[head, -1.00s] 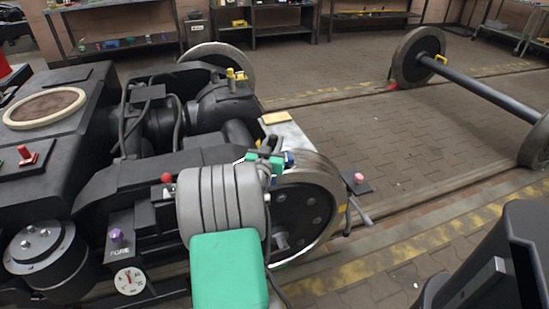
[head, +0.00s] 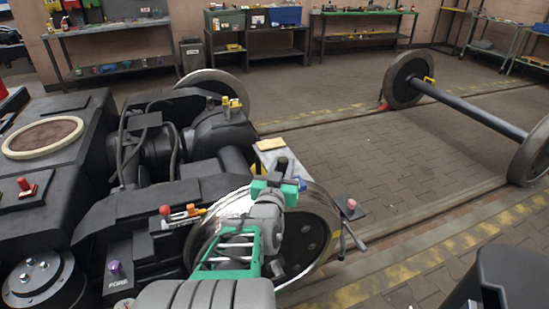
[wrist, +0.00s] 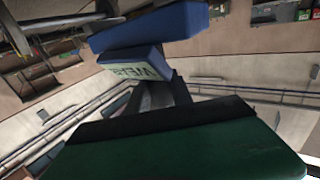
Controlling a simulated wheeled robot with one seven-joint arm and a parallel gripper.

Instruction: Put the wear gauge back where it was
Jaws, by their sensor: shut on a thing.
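My gripper (head: 281,182) is over the top of the near wheel (head: 318,222), beside a pale plate (head: 270,152). It is shut on a blue thing (head: 299,184), which I take to be the wear gauge. In the wrist view the blue thing (wrist: 155,30) is a bar above a smaller blue block. That block carries a pale plate with letters that I cannot read surely. A green, black-edged part of my gripper fills the lower wrist view. Whether the blue thing touches the wheel or the plate, I cannot tell.
An orange and grey tool (head: 184,217) lies on the black bogie frame near a red knob (head: 165,210). A pink knob (head: 351,203) stands right of the wheel. A loose wheelset (head: 470,108) stands behind right; paved floor between is clear.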

